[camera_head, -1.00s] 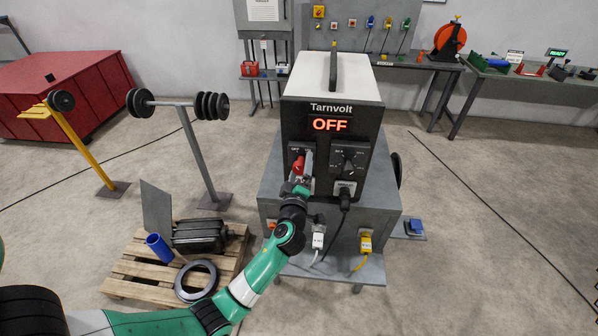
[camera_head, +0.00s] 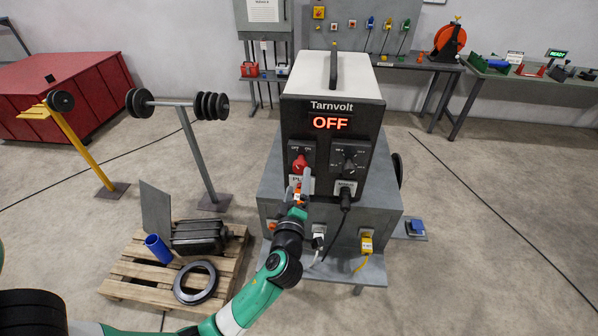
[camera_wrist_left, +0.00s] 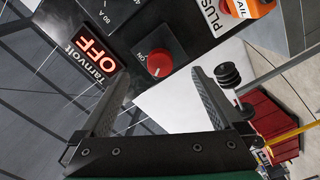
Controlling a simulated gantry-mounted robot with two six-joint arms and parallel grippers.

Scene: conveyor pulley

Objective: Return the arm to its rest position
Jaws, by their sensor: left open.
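My left arm, green and black, reaches up from the bottom of the head view. Its gripper (camera_head: 300,184) is in front of the Tarnvolt machine (camera_head: 318,205), just below the red knob (camera_head: 300,163). In the left wrist view the two jaws of my left gripper (camera_wrist_left: 162,100) stand wide apart with nothing between them. The red knob (camera_wrist_left: 160,63) shows beyond the jaws, apart from them, with "ON" printed beside it. The machine's display (camera_head: 331,123) reads OFF in red; it also shows in the left wrist view (camera_wrist_left: 88,64). My right gripper is not in view.
A pallet (camera_head: 133,272) with a black box, blue cylinder and ring lies on the floor at the lower left. A barbell stand (camera_head: 197,160) and a yellow stand (camera_head: 82,148) stand at left. A black cable and a yellow plug (camera_head: 366,244) are on the machine's front.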

